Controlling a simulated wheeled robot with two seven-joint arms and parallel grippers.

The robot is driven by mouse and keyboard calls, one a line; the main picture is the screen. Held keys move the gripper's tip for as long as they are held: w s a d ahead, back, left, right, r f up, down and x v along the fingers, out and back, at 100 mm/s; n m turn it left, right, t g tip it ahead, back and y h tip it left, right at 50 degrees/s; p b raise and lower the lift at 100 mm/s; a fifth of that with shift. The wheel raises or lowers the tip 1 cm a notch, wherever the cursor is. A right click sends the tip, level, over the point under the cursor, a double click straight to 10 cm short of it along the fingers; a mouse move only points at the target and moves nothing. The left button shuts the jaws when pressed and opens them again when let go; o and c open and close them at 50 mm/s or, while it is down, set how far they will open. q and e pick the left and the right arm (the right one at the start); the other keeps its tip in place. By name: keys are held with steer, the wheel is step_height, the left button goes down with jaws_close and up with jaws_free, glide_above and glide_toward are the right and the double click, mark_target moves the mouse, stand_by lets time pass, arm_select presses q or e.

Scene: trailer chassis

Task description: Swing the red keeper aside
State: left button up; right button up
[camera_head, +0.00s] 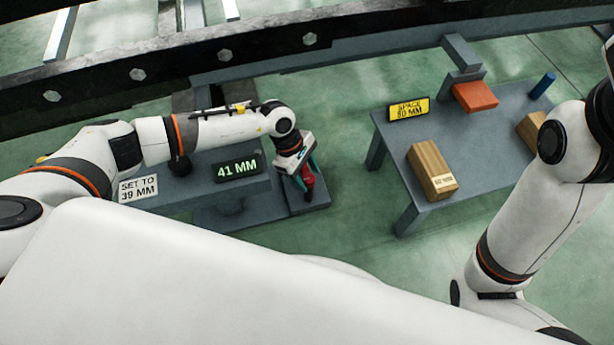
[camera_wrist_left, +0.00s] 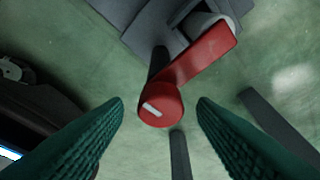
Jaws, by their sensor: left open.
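The red keeper (camera_wrist_left: 200,58) shows in the left wrist view as a flat red arm with a round red knob (camera_wrist_left: 161,104) at its lower end. A white mark is on the knob. The arm slants up to the right, across a grey block and a pale rounded part. My left gripper (camera_wrist_left: 161,112) is open, with one green finger on each side of the knob and visible gaps. In the head view my left gripper (camera_head: 303,172) points down over the small grey stand, with the red part (camera_head: 308,181) partly hidden between its fingers. My right gripper is out of view.
The grey left bench (camera_head: 185,185) carries a "41 MM" display (camera_head: 238,166) and a "SET TO 39 MM" sign (camera_head: 138,188). The right table (camera_head: 400,150) holds a wooden block (camera_head: 432,170), an orange-red block (camera_head: 475,96) and a yellow sign (camera_head: 408,108). A dark chassis beam (camera_head: 180,63) runs behind.

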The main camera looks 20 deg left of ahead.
arm_select(q)
steer(key=shift+f, duration=0.1)
steer(key=shift+c, duration=0.3)
jaws_close()
